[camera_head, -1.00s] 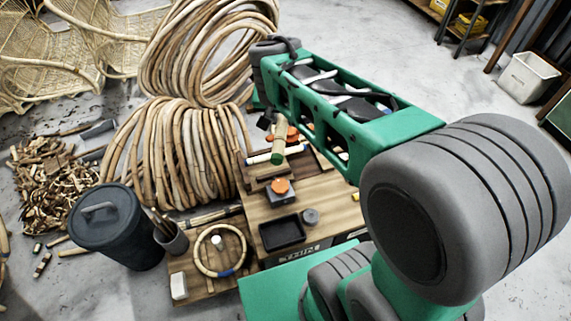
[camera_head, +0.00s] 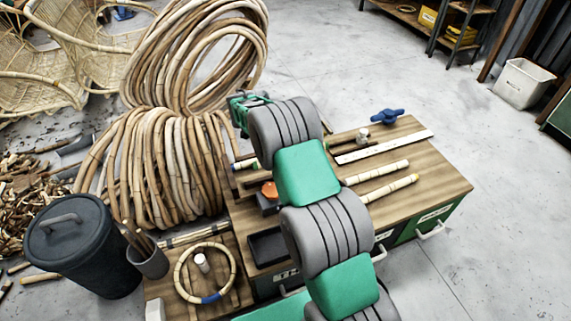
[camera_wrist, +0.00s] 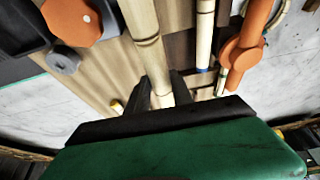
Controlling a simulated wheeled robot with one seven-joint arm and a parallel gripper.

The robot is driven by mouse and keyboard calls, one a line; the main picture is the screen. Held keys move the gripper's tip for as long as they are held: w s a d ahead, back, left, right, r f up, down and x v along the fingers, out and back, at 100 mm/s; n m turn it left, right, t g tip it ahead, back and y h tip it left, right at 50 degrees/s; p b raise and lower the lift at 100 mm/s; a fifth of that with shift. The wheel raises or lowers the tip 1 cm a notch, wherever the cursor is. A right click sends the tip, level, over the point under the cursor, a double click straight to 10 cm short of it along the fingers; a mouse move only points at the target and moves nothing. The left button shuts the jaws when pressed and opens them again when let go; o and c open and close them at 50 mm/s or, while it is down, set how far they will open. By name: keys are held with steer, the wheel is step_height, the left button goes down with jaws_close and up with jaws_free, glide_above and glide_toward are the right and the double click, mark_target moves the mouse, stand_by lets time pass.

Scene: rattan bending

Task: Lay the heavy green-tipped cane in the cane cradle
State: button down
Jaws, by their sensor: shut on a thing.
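My gripper (camera_wrist: 160,84) is shut on a pale jointed cane (camera_wrist: 146,38), its dark fingers on either side of it. The cane runs from the fingers to the top edge of the wrist view; I see no green tip on it there. I cannot clearly make out the cane cradle; dark wooden parts (camera_head: 246,182) show at the bench's left end, partly behind my arm.
The wooden bench (camera_head: 440,182) carries two loose canes (camera_head: 377,172), a white rule (camera_head: 384,146) and a blue clamp-like tool (camera_head: 387,116). A black tray (camera_head: 266,247) is near its left front. An orange knob (camera_wrist: 72,20) and orange fitting (camera_wrist: 243,52) flank the held cane.

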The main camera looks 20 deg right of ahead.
steer(key=w+f, duration=0.1)
steer(key=w+d+f, duration=0.1)
steer(key=f, duration=0.1)
steer(key=w+f+b, duration=0.1)
steer(key=w+f, duration=0.1)
steer(key=shift+d+f, duration=0.25)
steer(key=shift+f+b, duration=0.65)
steer(key=shift+f, duration=1.05)
steer(key=c, duration=1.1)
jaws_free()
steer(key=shift+r, duration=0.1)
